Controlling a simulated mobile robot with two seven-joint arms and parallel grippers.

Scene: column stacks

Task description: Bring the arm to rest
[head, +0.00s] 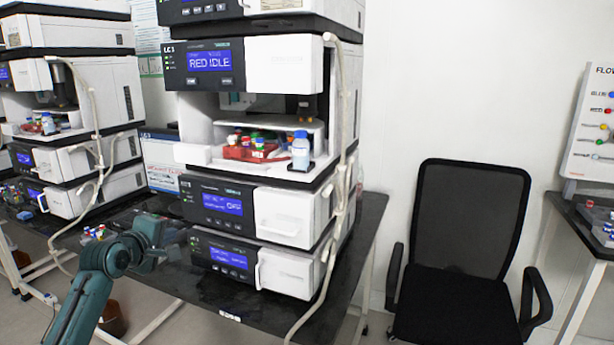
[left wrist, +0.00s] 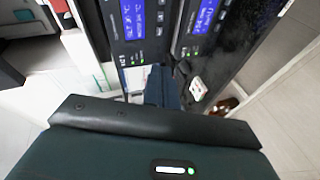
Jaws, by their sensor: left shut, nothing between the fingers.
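My left arm (head: 88,290) comes in from the lower left of the head view, teal and bent. Its gripper (head: 165,254) is over the dark bench, in front of the lower units of the middle stack. In the left wrist view the dark fingers (left wrist: 165,88) are together and hold nothing. Blue displays of the stack units show beyond them. My right gripper is not in view.
The middle stack (head: 262,213) stands on the black bench (head: 345,255), with a red vial rack (head: 250,152) and a bottle (head: 300,152) in its open bay. Another stack (head: 75,160) stands at left. A black chair (head: 465,250) is at right.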

